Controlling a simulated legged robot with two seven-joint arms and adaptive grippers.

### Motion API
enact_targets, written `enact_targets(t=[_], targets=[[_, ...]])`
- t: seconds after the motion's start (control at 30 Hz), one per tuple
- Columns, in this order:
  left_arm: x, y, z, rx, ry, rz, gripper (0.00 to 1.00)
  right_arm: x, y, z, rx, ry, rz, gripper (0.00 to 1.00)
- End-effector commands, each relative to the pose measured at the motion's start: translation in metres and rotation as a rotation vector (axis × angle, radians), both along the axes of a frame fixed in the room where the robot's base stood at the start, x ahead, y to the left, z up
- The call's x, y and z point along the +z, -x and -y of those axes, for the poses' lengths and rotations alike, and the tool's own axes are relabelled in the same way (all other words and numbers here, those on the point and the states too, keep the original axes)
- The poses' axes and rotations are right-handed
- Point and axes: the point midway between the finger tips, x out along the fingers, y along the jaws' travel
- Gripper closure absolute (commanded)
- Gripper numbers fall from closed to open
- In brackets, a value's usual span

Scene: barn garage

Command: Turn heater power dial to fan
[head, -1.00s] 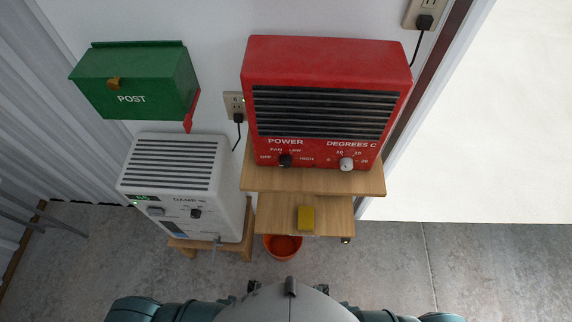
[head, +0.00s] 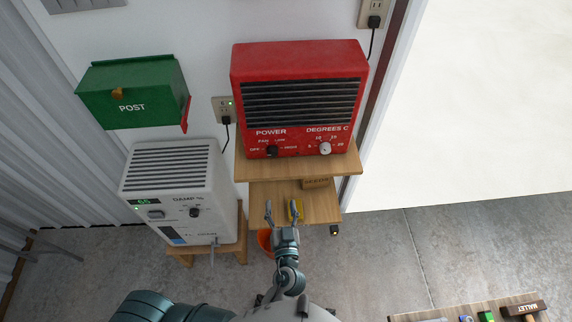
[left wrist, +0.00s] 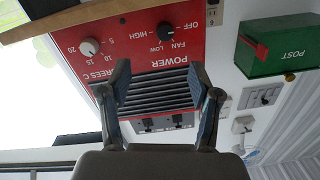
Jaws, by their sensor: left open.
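The red heater (head: 300,95) stands on the upper wooden shelf in the head view. Its black power dial (head: 272,151) sits at the lower left of its front, among the labels OFF, FAN, LOW and HIGH. The dial also shows in the left wrist view (left wrist: 166,32), where the picture is upside down. A white degrees dial (head: 325,148) is to its right. My left gripper (head: 283,208) is open and empty, below and in front of the heater, apart from the dial. Its two fingers also show in the left wrist view (left wrist: 163,100). My right gripper is not in view.
A white dehumidifier (head: 170,195) stands left, under a green post box (head: 135,92). An orange bucket (head: 264,240) is below. A tool-covered surface (head: 440,312) is at bottom right.

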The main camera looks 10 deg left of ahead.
Motion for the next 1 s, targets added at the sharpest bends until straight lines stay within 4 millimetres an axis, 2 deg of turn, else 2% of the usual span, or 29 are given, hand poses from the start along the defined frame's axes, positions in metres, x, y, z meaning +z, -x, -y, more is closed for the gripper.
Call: enact_targets(t=[0.03,0.1,0.27,0.7,0.9,1.0], targets=[[0.012,0.001,-0.003,0.014,0.005,0.025,0.37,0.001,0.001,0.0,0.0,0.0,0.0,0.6],[0.02,-0.001,-0.005,0.022,0.005,0.042,0.37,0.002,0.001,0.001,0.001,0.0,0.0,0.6],[0.022,-0.021,-0.012,0.022,0.002,0.045,0.37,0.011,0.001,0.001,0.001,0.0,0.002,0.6],[0.023,-0.119,-0.045,0.02,-0.001,0.043,0.37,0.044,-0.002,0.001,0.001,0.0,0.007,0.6],[0.021,-0.15,-0.055,0.019,0.001,0.042,0.37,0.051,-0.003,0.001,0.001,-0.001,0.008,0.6],[0.02,-0.158,-0.059,0.02,0.001,0.041,0.37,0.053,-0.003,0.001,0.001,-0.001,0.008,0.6]])
